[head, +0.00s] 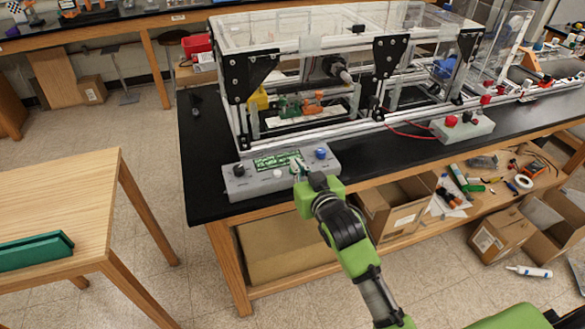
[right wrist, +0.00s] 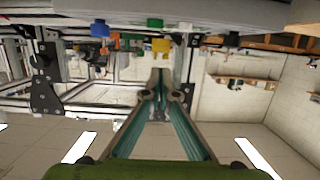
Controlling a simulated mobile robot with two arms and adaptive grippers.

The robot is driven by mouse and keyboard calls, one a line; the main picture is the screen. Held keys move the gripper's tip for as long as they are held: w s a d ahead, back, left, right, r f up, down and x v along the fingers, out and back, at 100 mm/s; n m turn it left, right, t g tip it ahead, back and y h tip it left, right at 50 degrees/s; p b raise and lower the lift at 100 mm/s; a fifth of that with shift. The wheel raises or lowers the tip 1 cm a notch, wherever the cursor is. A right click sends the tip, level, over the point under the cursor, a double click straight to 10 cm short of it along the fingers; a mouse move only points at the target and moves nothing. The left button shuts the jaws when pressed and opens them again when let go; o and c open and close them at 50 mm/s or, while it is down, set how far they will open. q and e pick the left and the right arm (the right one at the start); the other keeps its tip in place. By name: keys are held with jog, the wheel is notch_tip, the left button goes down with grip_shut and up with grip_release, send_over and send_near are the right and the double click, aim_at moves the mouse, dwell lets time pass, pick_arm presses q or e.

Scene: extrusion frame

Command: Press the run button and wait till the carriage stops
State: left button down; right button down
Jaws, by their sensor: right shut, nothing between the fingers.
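A grey control box (head: 245,188) stands on the front edge of the black bench, with a green display (head: 272,161), a white button (head: 278,174), a blue knob (head: 320,153) and a dark knob (head: 239,170). My right gripper (head: 296,166) is over the box's right half, fingers together and empty; whether it touches the box is unclear. In the right wrist view a green button (right wrist: 155,22) lies beyond the closed fingertips (right wrist: 160,75). No label marks the run button legibly. A dark motor-like block (head: 334,68), perhaps the carriage, sits inside the extrusion frame. My left gripper is out of view.
The extrusion frame (head: 330,133) with clear panels stands right behind the box. A second box (head: 463,128) with red and black knobs is to the right, joined by red wires. Cardboard boxes (head: 395,205) and loose tools lie on the shelf below.

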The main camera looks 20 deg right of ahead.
send_over(292, 178)
jog(key=shift+s+f+p, duration=0.1)
jog(key=shift+f+p, duration=0.25)
jog(key=shift+f, duration=0.1)
notch_tip(292, 178, down, 3)
jog(key=shift+s+r, duration=0.1)
jog(key=shift+f+p, duration=0.35)
jog(key=shift+f, duration=0.3)
